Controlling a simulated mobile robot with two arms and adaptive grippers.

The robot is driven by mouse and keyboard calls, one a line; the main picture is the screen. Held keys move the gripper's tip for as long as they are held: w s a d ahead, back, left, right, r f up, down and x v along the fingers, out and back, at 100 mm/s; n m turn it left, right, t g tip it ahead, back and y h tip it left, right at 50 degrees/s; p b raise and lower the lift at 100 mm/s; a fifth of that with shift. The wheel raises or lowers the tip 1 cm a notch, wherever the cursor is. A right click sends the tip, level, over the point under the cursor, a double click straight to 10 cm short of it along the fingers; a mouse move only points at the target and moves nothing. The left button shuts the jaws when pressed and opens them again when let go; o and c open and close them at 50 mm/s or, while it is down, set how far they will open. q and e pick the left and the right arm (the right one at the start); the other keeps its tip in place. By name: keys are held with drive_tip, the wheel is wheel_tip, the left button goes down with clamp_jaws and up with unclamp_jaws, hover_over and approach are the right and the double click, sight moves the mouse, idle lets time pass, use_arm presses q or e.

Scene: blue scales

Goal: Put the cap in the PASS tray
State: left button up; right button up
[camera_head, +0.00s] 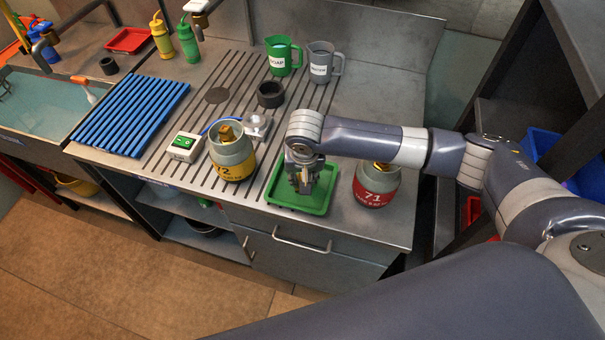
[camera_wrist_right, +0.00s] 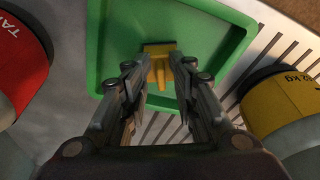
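A green tray (camera_head: 297,199) lies on the steel counter near its front edge; it also shows in the right wrist view (camera_wrist_right: 95,45). My right gripper (camera_head: 305,187) points down over this tray. In the right wrist view, the fingers of my right gripper (camera_wrist_right: 161,68) close in on both sides of a yellow, brass-like cap (camera_wrist_right: 160,65), and seem shut on it. The cap is over the tray floor; its height above it is hard to tell. The head view hides the cap behind the fingers. No label on the tray is readable. My left gripper is out of view.
A red-banded cylinder (camera_head: 375,190) stands right of the tray, a yellow-banded one (camera_head: 232,158) left. A white-green device (camera_head: 184,146), black ring (camera_head: 270,94), two jugs (camera_head: 281,60) and blue slatted rack (camera_head: 130,112) share the counter. A red tray (camera_head: 129,40) lies far left.

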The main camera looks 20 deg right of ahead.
drive_tip(key=shift+s, duration=0.1)
drive_tip(key=shift+r, duration=0.55)
drive_tip(key=b+v, duration=0.1)
drive_tip(key=v, duration=1)
drive_tip(key=shift+r, duration=0.15)
